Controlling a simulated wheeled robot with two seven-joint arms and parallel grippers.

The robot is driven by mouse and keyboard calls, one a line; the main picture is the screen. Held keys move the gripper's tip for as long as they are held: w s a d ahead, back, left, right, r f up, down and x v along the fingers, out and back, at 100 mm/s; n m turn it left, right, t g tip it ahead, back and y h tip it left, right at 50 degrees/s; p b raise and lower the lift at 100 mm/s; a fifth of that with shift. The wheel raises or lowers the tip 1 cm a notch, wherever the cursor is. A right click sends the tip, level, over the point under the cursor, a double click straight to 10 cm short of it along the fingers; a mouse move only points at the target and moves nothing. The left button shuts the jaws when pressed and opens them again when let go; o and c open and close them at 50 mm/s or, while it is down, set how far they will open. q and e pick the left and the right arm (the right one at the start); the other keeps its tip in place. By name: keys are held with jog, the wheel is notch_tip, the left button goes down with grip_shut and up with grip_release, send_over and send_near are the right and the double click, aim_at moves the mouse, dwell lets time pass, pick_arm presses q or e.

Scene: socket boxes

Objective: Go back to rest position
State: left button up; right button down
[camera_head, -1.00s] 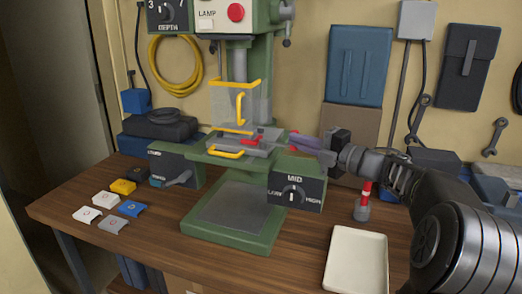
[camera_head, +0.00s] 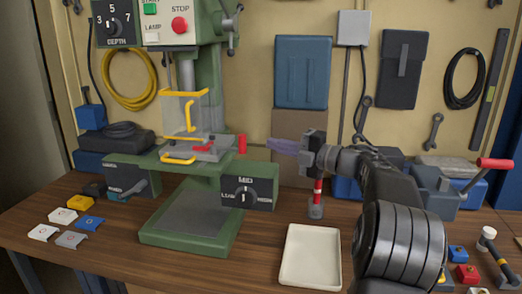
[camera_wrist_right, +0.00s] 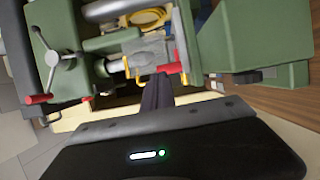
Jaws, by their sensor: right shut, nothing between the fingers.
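My right arm comes in from the right in the head view. Its gripper (camera_head: 272,145) is shut and empty, held in the air to the right of the green drill press (camera_head: 192,230). Its fingers point left, with a visible gap to the red handle (camera_head: 242,143) at the press table. The fingers also show as a dark shut pair in the right wrist view (camera_wrist_right: 157,90), with the press (camera_wrist_right: 237,38) beyond them. My left gripper is not in view.
A cream tray (camera_head: 311,257) lies right of the press. Several small socket covers (camera_head: 79,202) lie at left. A grey vise (camera_head: 438,190) and a hammer (camera_head: 492,245) are at right.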

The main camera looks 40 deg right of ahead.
jog(key=shift+s+d+f, duration=0.1)
jog(key=shift+s+d, duration=0.1)
jog(key=shift+d, duration=0.55)
